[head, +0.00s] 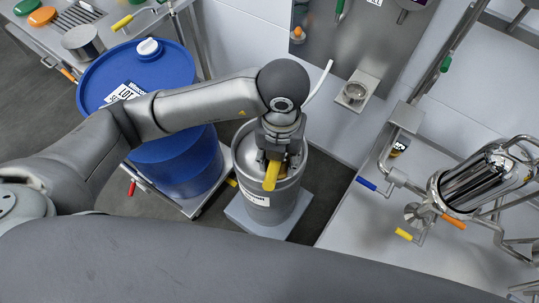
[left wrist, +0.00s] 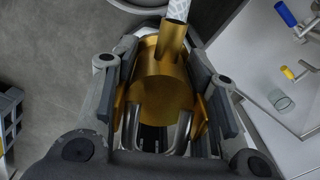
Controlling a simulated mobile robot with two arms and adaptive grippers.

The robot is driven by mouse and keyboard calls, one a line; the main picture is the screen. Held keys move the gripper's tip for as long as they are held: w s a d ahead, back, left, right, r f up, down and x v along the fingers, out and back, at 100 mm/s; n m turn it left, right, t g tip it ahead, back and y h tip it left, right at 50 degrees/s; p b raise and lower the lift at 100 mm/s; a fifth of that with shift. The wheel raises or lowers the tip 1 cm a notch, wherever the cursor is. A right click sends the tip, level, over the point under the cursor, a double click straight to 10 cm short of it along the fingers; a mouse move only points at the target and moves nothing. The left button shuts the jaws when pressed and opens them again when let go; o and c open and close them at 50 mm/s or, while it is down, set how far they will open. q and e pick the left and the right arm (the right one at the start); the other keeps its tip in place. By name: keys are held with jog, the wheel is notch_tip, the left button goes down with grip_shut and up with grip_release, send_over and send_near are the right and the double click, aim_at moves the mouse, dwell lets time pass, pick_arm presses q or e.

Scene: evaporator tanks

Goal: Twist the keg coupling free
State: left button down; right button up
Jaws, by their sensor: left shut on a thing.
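The keg coupling is a gold, brass-like fitting (left wrist: 160,88) with a round body and a narrower neck. Its yellow-gold part shows below the gripper in the head view (head: 271,177). My left gripper (head: 279,158) is over the top of the silver keg (head: 266,205), its fingers shut on the coupling's two sides. The left wrist view shows a finger on each side of the gold body. A pale braided hose (left wrist: 178,10) leaves the coupling's neck. The gripper hides much of the coupling and keg top. My right gripper is not in view.
The keg stands on a pale grey base (head: 240,218). A large blue drum (head: 178,165) stands close at its left. At right, a pale bench (head: 375,235) carries steel piping with coloured valve handles. A grey wall panel (head: 350,45) is behind.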

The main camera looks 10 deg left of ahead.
pick_arm(q)
jog(key=shift+w+d+n, duration=0.35)
jog(key=shift+d+n, duration=0.45)
jog(key=shift+d, duration=0.1)
jog(key=shift+w+d+r+n, duration=0.1)
jog(key=shift+w+d+n, duration=0.75)
jog(key=shift+d+n, duration=0.3)
jog(key=c, duration=0.8)
grip_release()
jog(key=shift+s+a, duration=0.1)
jog(key=shift+a, duration=0.05)
jog(key=shift+o, duration=0.2)
notch_tip(320, 180, up, 8)
jog(key=p, duration=0.6)
